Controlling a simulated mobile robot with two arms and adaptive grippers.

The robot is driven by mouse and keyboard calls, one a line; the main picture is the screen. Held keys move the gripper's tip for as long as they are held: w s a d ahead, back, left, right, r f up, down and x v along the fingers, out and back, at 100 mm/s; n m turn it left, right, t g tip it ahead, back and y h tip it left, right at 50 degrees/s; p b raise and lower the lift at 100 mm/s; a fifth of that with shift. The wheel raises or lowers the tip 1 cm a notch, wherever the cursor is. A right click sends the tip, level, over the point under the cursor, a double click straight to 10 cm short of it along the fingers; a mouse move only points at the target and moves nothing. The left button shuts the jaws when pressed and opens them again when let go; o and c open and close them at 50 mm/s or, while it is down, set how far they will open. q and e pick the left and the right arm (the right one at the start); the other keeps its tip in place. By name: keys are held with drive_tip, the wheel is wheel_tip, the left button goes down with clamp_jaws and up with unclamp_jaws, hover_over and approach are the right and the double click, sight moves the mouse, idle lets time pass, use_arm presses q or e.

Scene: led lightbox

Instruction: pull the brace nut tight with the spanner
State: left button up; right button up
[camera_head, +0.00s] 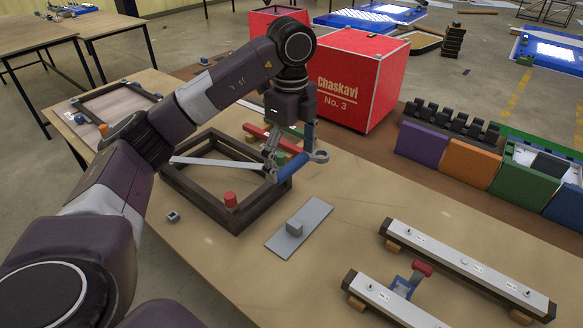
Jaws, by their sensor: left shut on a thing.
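The spanner (293,167) has a blue handle and a grey ring-shaped end showing on the right. My left gripper (288,152) is shut on the spanner above the right corner of a dark wooden frame (236,219). A pale flat brace bar (215,163) lies across that frame, and its right end runs up to the gripper and spanner. The brace nut cannot be made out there; the gripper and spanner cover that spot. I cannot tell whether the spanner sits around a nut. My right gripper is not in view.
A grey plate (299,228) and two white rails (464,262) lie to the right. A red box (358,79) stands behind the gripper.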

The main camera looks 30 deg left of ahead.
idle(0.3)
use_arm(q)
wheel_tip(320, 180, up, 4)
drive_tip(key=p, duration=0.4)
drive_tip(key=shift+r, duration=0.1)
idle(0.6)
